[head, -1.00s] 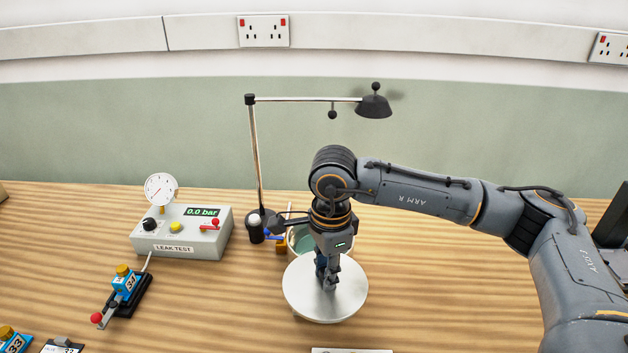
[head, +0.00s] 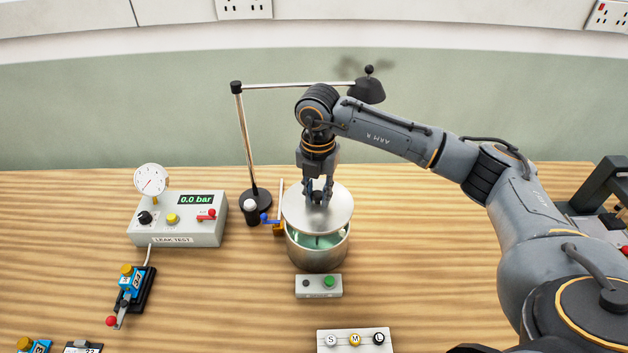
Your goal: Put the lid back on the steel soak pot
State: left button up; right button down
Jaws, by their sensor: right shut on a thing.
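The steel soak pot (head: 318,257) stands on the wooden bench near the middle of the head view. Pale green liquid shows inside it through a gap at the front. The round steel lid (head: 336,217) is above the pot, set toward its back, and covers the rear of the opening. My right gripper (head: 318,201) points down over the lid and is shut on its handle, which the fingers mostly hide. I cannot tell whether the lid touches the rim. My left gripper is not in view.
A small box with a green button (head: 328,282) sits just in front of the pot. A blue-handled valve (head: 270,219) and lamp stand (head: 258,203) are close on the left. The leak tester (head: 180,219) is farther left. An S-M-L button panel (head: 354,341) lies at the front.

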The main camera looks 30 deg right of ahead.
jog(key=shift+f+m+b, duration=0.3)
jog(key=shift+s+f+b, duration=0.1)
jog(key=shift+f+b, duration=0.25)
jog(key=shift+f, duration=0.25)
notch_tip(320, 180, down, 4)
jog(key=b, duration=0.2)
jog(key=shift+b, duration=0.35)
jog(key=shift+f, duration=0.25)
pick_arm(q)
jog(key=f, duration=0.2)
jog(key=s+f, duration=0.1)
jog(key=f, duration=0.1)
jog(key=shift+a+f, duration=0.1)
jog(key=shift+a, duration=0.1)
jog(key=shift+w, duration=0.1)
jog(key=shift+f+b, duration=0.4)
jog(key=shift+b, duration=0.15)
pick_arm(e)
jog(key=shift+f, duration=0.15)
dwell(0.5)
jog(key=c, duration=1)
grip_release()
jog(key=shift+c, duration=0.2)
